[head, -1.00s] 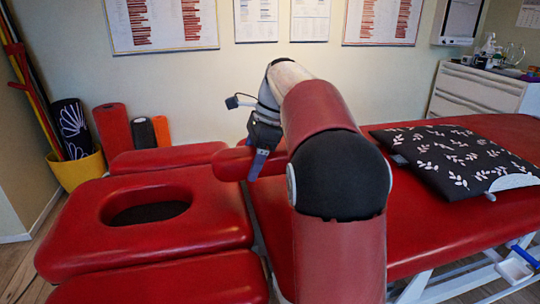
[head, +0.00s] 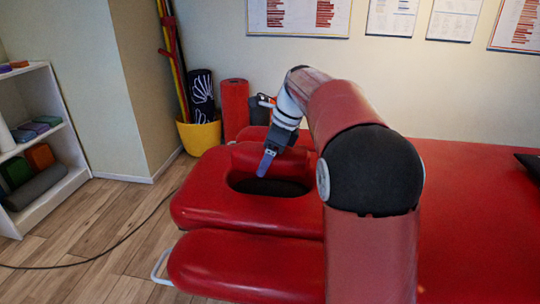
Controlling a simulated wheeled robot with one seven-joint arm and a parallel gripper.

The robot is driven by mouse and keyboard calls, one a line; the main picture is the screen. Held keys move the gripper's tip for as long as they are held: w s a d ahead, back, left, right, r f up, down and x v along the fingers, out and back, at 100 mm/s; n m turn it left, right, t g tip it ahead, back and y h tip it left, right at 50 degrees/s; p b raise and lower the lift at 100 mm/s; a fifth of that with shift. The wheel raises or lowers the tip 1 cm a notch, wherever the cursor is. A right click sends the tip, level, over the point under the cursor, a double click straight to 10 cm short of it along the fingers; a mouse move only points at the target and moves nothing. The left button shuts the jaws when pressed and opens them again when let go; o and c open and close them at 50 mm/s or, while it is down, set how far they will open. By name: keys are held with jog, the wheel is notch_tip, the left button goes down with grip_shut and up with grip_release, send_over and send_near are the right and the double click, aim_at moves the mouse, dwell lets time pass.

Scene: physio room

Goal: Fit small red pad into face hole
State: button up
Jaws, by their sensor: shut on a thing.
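The face hole (head: 285,188) is a dark oval opening in the red headrest (head: 200,200) of the treatment table. My gripper (head: 266,164) is at the hole's far edge, tilted down, with its blue fingertip over the opening. It is shut on the small red pad (head: 245,156). The pad shows behind and beside the finger, red against the red headrest, so its outline is hard to make out. The pad appears above or at the hole's far rim; I cannot tell whether it touches the rim.
Red side cushions lie in front (head: 245,262) and behind (head: 252,133) the headrest. A yellow bucket (head: 200,137) with rolled mats stands behind. A white shelf (head: 40,120) is at the left, and a black cable (head: 110,245) lies on the open floor.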

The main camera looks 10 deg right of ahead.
jog(key=shift+f+b, duration=2.7)
jog(key=shift+f, duration=1.4)
jog(key=o, duration=1.1)
jog(key=shift+o, duration=0.2)
jog(key=p+v, duration=0.1)
jog(key=v, duration=0.6)
jog(key=shift+d+r, duration=0.2)
jog(key=shift+r, duration=0.15)
